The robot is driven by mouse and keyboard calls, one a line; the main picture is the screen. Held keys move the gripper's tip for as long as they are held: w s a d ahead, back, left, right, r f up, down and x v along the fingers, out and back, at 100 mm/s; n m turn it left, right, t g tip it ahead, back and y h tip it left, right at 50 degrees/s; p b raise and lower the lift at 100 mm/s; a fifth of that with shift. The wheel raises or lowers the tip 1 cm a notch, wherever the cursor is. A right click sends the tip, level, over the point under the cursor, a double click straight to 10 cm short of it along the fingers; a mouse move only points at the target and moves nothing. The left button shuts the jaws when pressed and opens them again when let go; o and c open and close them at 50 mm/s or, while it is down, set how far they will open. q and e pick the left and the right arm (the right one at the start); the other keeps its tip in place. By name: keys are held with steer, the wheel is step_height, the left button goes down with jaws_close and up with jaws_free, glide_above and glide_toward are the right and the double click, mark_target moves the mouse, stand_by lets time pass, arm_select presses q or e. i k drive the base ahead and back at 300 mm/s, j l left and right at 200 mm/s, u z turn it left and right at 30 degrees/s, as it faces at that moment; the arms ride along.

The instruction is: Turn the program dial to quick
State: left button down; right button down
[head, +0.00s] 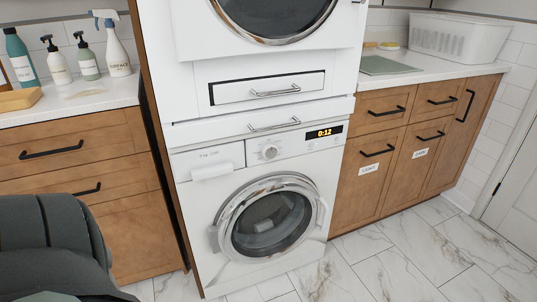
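The program dial (270,152) is a small round silver knob on the control panel of the lower white washing machine (204,243). It sits left of the lit display (325,133), which reads 0:12. The dial's pointer and any program labels are too small to read. The round glass door (268,222) below appears closed, with something grey behind the glass. Neither gripper shows in the head view, and nothing touches the dial. A dark grey part of my own body fills the lower left corner.
A second machine (195,75) is stacked above, with handled drawers between. Wooden cabinets (80,150) stand on both sides. Bottles (117,52) stand on the left counter; a white basket (445,38) and a folded green cloth (388,65) are on the right counter. The marble floor (410,265) at right is clear.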

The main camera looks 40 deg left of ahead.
mark_target(270, 151)
steer(key=l+u, duration=0.1)
steer(key=u, duration=0.3)
steer(key=i+l+u, duration=0.1)
steer(key=u, duration=0.25)
steer(key=l+u, duration=0.2)
steer(key=u, duration=0.2)
